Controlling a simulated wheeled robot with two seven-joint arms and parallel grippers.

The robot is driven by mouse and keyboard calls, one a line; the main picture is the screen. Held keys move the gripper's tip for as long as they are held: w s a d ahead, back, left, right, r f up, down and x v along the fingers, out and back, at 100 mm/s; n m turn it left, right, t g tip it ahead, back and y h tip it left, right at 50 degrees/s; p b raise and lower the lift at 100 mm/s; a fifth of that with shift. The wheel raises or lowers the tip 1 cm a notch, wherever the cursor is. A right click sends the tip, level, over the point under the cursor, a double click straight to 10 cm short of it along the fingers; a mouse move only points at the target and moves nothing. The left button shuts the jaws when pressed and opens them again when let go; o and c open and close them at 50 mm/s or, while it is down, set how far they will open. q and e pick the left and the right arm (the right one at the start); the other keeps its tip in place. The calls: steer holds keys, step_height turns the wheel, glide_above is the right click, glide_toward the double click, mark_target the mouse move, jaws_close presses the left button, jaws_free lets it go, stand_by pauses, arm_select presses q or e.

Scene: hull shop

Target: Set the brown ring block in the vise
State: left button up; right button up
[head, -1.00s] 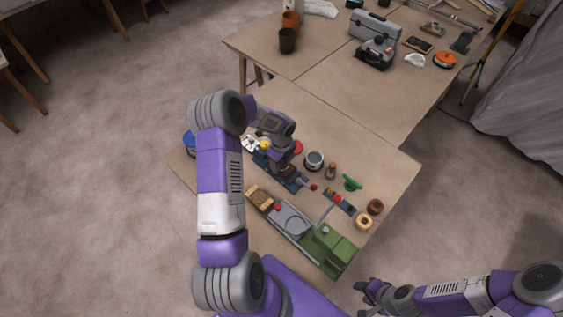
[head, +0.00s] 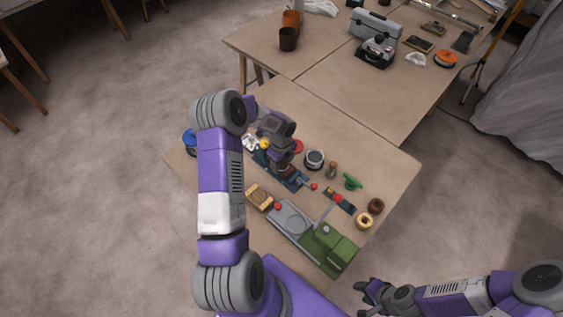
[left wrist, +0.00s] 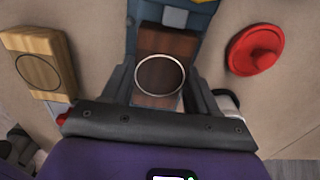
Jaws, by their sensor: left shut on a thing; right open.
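The brown ring block (left wrist: 160,76) is between the two fingers of my left gripper in the left wrist view, its round ring outline facing the camera. My left gripper (head: 285,171) is shut on it, low over the blue vise (head: 298,182). In the left wrist view the vise (left wrist: 205,12) shows behind the block, with a grey square part at the block's far end. The fingers and wrist hide the vise's near part, so I cannot tell whether the block rests on its bed. My right gripper (head: 366,292) is open and empty, off the table's front right.
A light wooden block with a ring (head: 260,197) and a green-and-grey machine (head: 329,249) stand in front of the vise. A red knobbed disc (left wrist: 256,48) lies right of it in the left wrist view. A round tin (head: 314,159) and a green item (head: 351,182) stand nearby.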

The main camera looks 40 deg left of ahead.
mark_target(281, 164)
arm_select(q)
steer(key=shift+f, duration=0.2)
steer(key=o, duration=0.8)
steer(key=shift+r, duration=0.1)
step_height(281, 164, up, 11)
steer(key=p, duration=0.8)
